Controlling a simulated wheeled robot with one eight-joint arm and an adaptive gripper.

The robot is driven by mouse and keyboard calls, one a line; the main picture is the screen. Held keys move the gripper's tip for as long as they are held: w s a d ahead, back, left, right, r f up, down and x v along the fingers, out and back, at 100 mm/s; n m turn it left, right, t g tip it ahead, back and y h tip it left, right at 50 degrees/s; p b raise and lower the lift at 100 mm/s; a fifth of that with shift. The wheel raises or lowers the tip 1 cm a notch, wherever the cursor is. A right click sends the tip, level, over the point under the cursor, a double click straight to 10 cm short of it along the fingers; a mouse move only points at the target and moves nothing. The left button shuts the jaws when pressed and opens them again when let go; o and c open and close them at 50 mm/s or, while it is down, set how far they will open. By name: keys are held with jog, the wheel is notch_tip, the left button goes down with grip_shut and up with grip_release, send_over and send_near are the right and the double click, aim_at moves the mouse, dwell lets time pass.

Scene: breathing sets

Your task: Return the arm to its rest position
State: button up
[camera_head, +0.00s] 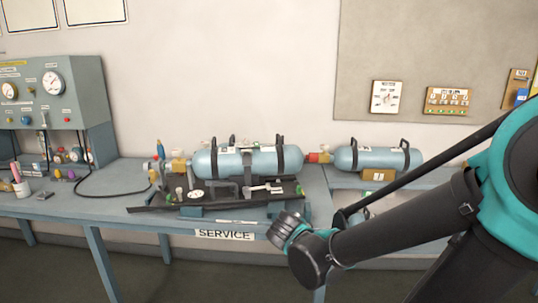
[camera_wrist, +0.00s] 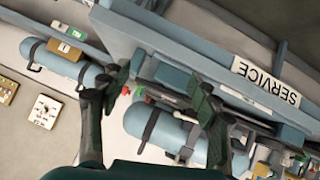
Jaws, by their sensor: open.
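My gripper (camera_wrist: 163,88) shows in the wrist view with its two dark fingers spread and nothing between them. Past the fingers are the bench edge with the SERVICE label (camera_wrist: 266,82) and a blue cylinder (camera_wrist: 160,130), seen turned over. In the head view my arm (camera_head: 390,232) comes in from the lower right and bends in front of the bench's front edge. The gripper itself is mostly hidden behind the arm there, so its exact distance from the bench cannot be told.
A blue cylinder (camera_head: 246,162) lies on a dark tray on the bench (camera_head: 110,205). A second cylinder (camera_head: 375,158) lies farther right. A gauge panel (camera_head: 55,95) stands at left with small items in front. Boards hang on the wall. The floor before the bench's left part is clear.

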jog(key=s+d+f+g+y, duration=0.2)
jog(key=s+d+f+g, duration=0.4)
jog(key=s+d+f, duration=0.4)
jog(key=s, duration=0.2)
jog(key=shift+s+d+f+m, duration=0.15)
jog(key=shift+s+d+m, duration=0.15)
jog(key=shift+s+m, duration=0.1)
